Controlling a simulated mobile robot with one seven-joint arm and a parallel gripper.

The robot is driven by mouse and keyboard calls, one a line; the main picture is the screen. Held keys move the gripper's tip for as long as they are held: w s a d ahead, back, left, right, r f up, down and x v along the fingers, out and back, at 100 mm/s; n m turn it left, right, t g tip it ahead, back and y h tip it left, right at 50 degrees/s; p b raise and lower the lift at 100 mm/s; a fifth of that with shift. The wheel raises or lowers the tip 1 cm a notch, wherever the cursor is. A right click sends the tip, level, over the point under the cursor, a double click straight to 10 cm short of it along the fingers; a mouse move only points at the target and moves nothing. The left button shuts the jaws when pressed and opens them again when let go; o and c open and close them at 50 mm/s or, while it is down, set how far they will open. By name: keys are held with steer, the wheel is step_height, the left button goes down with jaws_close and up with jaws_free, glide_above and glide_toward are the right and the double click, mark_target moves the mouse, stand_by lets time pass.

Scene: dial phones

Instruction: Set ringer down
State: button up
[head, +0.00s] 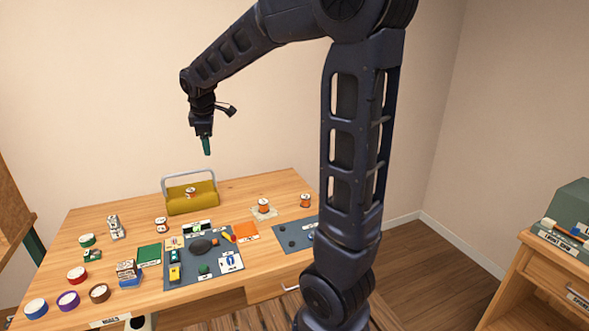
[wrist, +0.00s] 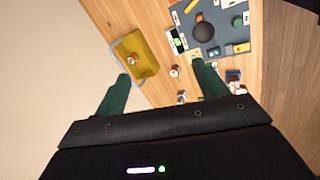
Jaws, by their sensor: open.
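My gripper (head: 207,146) hangs high above the back of the table, in the air. In the wrist view its green fingers (wrist: 161,78) are spread apart, with nothing held between them. Below it at the back of the table is a yellow tray (head: 203,207) with a grey handle; it also shows in the wrist view (wrist: 148,58). A small white and copper-coloured round part (head: 190,192) sits in the tray. Similar parts stand at a white pad (head: 263,205), at the right rear (head: 305,200) and left of the tray (head: 161,224). I cannot tell which thing is the ringer.
A dark grey mat (head: 183,274) holds a black rounded thing (head: 203,246) and several small parts. Several coloured rings and a green pad (head: 149,254) lie at the left. A second dark mat (head: 295,229) is partly hidden by my arm. A side cabinet (head: 555,265) stands right.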

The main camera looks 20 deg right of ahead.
steer(key=s+d+r+m, duration=0.2)
steer(key=s+d+m, duration=0.5)
steer(key=s+d, duration=0.5)
steer(key=s+d+f+m, duration=0.2)
steer(key=s+d+m, duration=0.1)
steer(key=s, duration=0.4)
steer(key=s+d+f+m, duration=0.2)
steer(key=s+d+m, duration=0.2)
steer(key=s, duration=0.3)
steer(key=shift+s+m+t, duration=0.2)
steer(key=shift+m+t, duration=0.1)
steer(key=shift+m, duration=0.4)
